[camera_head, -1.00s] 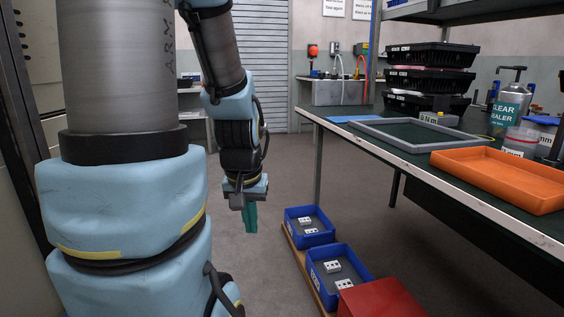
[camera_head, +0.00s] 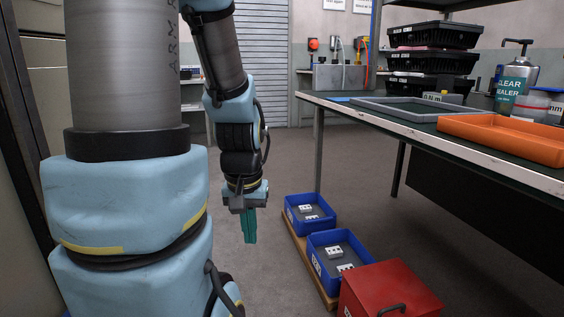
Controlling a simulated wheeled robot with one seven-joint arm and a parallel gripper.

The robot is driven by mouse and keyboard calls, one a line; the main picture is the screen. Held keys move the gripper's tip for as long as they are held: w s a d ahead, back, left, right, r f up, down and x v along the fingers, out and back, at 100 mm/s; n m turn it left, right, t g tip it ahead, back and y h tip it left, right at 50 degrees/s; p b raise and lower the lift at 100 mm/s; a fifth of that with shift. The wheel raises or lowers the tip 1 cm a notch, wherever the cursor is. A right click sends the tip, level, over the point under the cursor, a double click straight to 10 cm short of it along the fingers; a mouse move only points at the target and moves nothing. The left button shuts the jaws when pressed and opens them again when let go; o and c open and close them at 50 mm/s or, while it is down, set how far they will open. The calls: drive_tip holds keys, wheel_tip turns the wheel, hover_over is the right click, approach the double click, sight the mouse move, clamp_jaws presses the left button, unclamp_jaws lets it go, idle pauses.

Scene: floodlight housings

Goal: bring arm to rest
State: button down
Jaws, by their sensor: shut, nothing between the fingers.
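My gripper (camera_head: 249,226) hangs at the end of my arm in the middle of the view, pointing down. Its teal fingers are together with nothing between them. It is in the open space left of the workbench and left of the blue bins, touching nothing that I can see. My arm's large links fill the left side of the view and hide what lies behind them.
A workbench (camera_head: 408,129) stands at right, bearing an orange tray (camera_head: 505,141), a grey frame (camera_head: 408,110) and stacked black crates (camera_head: 431,62). Below, two blue bins (camera_head: 311,213) sit on a wooden board beside a red box (camera_head: 388,291). Grey floor is clear around my gripper.

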wheel_tip(320, 180, up, 36)
drive_tip(key=p, duration=3.5)
drive_tip(key=shift+r, duration=0.1)
